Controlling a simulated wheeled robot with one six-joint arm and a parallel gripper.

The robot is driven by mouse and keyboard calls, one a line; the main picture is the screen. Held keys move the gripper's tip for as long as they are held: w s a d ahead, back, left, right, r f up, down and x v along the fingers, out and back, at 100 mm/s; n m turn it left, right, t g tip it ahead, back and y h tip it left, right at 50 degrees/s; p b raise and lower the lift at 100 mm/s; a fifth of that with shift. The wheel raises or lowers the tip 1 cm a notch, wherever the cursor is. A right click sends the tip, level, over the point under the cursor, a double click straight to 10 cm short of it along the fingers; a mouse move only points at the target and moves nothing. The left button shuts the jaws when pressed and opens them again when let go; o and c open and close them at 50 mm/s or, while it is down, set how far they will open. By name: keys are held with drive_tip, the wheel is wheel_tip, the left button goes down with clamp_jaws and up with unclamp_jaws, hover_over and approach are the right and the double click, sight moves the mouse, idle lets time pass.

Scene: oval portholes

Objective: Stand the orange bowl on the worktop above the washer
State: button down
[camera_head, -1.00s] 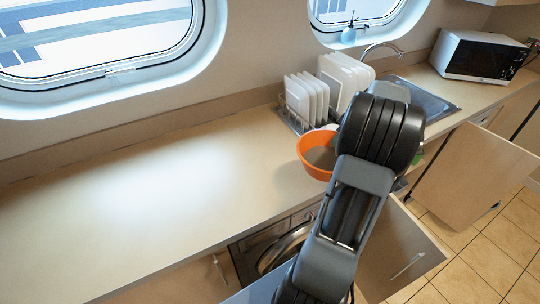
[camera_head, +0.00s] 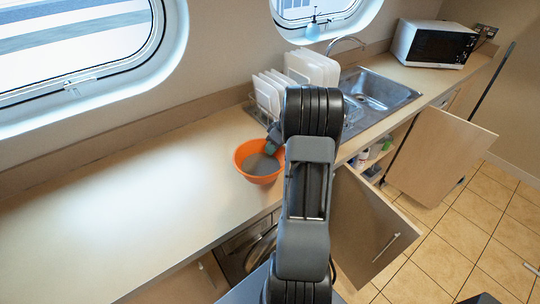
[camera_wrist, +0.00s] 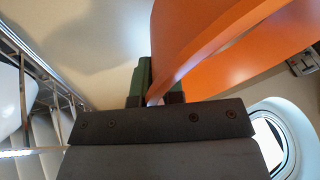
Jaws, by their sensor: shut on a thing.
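The orange bowl (camera_head: 241,160) is upright over the worktop (camera_head: 130,205), above the washer (camera_head: 238,256) and in front of the dish rack. My gripper (camera_head: 272,147) is shut on the bowl's right rim, mostly hidden behind my arm. In the wrist view, the green fingers (camera_wrist: 148,88) pinch the orange wall of the bowl (camera_wrist: 215,35). I cannot tell whether the bowl's base touches the worktop. The washer's round door shows partly below the counter edge, with my arm covering its right side.
A dish rack with white plates (camera_head: 272,92) stands just behind the bowl. The sink (camera_head: 375,90) and microwave (camera_head: 434,44) are further right. Cupboard doors (camera_head: 365,225) stand open below the counter. The worktop left of the bowl is clear.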

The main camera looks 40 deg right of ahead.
drive_tip(key=shift+w+a+f, duration=0.15)
drive_tip(key=shift+f, duration=0.1)
drive_tip(key=shift+w+a+f, duration=0.1)
drive_tip(key=shift+w+f, duration=0.05)
drive_tip(key=shift+f, duration=1.5)
drive_tip(key=shift+f+p, duration=0.1)
drive_tip(key=shift+p, duration=0.25)
drive_tip(key=c, duration=1.2)
unclamp_jaws()
drive_tip(key=shift+c, duration=0.2)
